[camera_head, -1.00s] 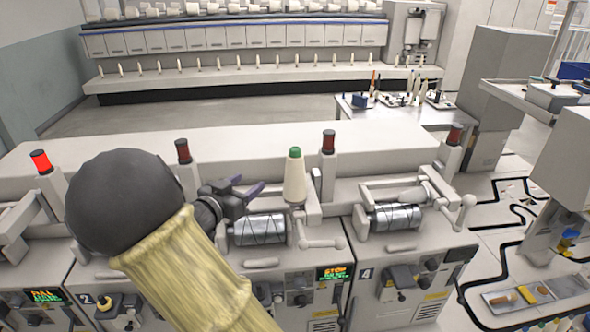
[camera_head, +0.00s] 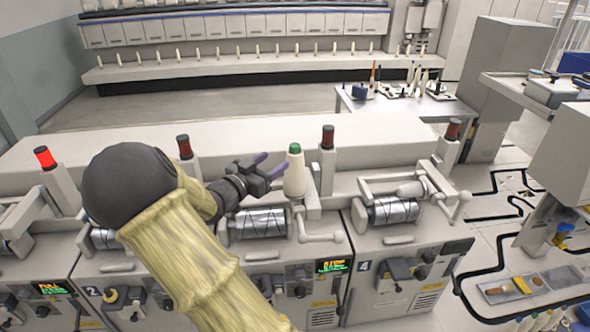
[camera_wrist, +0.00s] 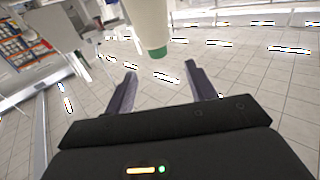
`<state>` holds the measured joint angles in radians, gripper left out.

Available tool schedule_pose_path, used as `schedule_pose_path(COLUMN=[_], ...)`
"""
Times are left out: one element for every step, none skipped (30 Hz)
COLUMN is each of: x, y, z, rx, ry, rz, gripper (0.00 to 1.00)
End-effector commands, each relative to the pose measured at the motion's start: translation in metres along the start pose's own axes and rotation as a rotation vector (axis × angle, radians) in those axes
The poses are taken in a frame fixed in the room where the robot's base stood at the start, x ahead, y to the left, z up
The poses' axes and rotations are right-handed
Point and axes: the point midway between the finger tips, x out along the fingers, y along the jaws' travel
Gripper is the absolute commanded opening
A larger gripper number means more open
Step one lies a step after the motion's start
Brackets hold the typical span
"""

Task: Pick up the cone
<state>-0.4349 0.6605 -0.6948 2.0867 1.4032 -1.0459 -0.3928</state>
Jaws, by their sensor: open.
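The cone (camera_head: 294,175) is cream with a green tip. It stands upright on the machine, just behind the metal roller, in the head view. In the wrist view the cone (camera_wrist: 148,22) enters from the top edge with its green tip pointing down, just beyond the fingertips and roughly in line with the gap between them. My gripper (camera_head: 276,162) is open and empty, immediately left of the cone near its upper part. Its two purple-grey fingers (camera_wrist: 160,72) are spread apart in the wrist view. I cannot tell if a finger touches the cone.
A dark red lamp post (camera_head: 327,150) stands close to the right of the cone. The metal roller (camera_head: 258,223) and a crank handle lie in front. A second machine with a roller (camera_head: 393,211) is to the right. The flat cover (camera_head: 240,145) behind is clear.

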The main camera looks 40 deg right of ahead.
Motion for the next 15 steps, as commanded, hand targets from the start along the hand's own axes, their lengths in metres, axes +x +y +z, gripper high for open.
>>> schedule_pose_path(x=[0.010,0.015,0.023,0.028,0.033,0.038,0.042,0.045,0.048,0.049,0.050,0.050,0.050,0.050,0.050], y=[0.001,0.001,0.001,0.001,0.001,0.001,0.001,0.001,0.001,0.001,0.000,0.000,0.000,0.000,0.000], z=[-0.003,-0.003,-0.003,-0.003,-0.003,-0.003,-0.003,-0.002,-0.002,-0.001,-0.001,0.000,0.000,0.000,0.000], rx=[-0.002,-0.002,-0.002,-0.003,-0.002,-0.001,-0.001,-0.002,-0.001,-0.001,0.000,0.000,0.001,0.001,0.001], ry=[0.002,0.001,0.002,0.002,0.001,0.001,0.002,0.002,0.001,0.000,0.000,0.000,-0.001,-0.001,0.000], rz=[0.004,0.003,0.005,0.005,0.004,0.003,0.003,0.003,0.002,0.001,0.000,0.000,-0.001,-0.001,-0.001], gripper=[0.55,0.55,0.55,0.55,0.55,0.55,0.55,0.55,0.55,0.55,0.55,0.55,0.55,0.55,0.55])
